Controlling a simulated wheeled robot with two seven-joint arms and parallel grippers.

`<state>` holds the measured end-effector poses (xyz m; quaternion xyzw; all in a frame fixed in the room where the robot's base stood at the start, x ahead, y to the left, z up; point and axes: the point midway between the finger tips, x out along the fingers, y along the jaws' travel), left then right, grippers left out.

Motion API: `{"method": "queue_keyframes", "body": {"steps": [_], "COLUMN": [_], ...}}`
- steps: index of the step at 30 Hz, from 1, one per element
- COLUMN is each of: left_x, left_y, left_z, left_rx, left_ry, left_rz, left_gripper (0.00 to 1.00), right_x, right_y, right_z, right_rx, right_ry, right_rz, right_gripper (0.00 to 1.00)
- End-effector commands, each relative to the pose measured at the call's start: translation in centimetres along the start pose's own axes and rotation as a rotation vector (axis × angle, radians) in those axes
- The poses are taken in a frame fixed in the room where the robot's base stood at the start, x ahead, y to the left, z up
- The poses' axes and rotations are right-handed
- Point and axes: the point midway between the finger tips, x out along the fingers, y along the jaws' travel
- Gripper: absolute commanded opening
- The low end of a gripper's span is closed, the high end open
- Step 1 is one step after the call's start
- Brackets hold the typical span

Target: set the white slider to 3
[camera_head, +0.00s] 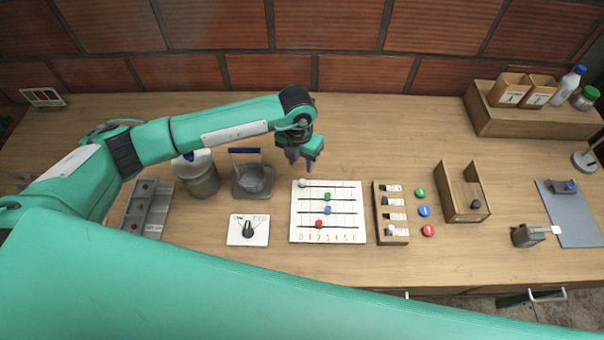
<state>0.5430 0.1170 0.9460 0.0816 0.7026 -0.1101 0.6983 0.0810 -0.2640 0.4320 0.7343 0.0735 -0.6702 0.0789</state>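The slider board (328,234) is a white panel on the table with several horizontal dark tracks and a number scale from 0 to 6 along its lower edge. The white slider (302,183) is on the top track at the far left end, near 0. Below it are a green slider (327,197), a blue slider (327,210) and a red slider (319,223). My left gripper (301,166) hangs above the table just behind the board's upper left edge, close to the white slider and apart from it. Its fingers look slightly parted, with nothing visible between them. My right gripper is not in view.
A grey metal container (252,180) and a lidded canister (199,176) stand left of the board. A dial plate (234,240) lies at its lower left. A wooden switch box (393,236) stands close on its right. The table behind the board is clear.

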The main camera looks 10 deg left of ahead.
Motion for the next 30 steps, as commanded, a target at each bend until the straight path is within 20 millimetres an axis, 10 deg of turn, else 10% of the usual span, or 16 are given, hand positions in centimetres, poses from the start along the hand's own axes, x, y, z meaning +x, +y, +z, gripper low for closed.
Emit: {"method": "queue_keyframes", "body": {"steps": [12,25,30], "left_x": [7.2,8.3,8.3], "left_y": [-0.1,-0.1,-0.1], "left_z": [0.0,0.0,0.0], "left_rx": [0.0,0.001,0.001], "left_ry": [0.002,-0.001,0.0], "left_rz": [-0.003,-0.003,-0.003], "left_gripper": [0.39,0.39,0.05], "right_x": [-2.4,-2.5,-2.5], "right_y": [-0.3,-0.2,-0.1], "right_z": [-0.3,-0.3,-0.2], "right_rx": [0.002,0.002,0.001], "right_ry": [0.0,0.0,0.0], "right_rz": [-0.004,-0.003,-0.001], "right_gripper": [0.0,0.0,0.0]}}
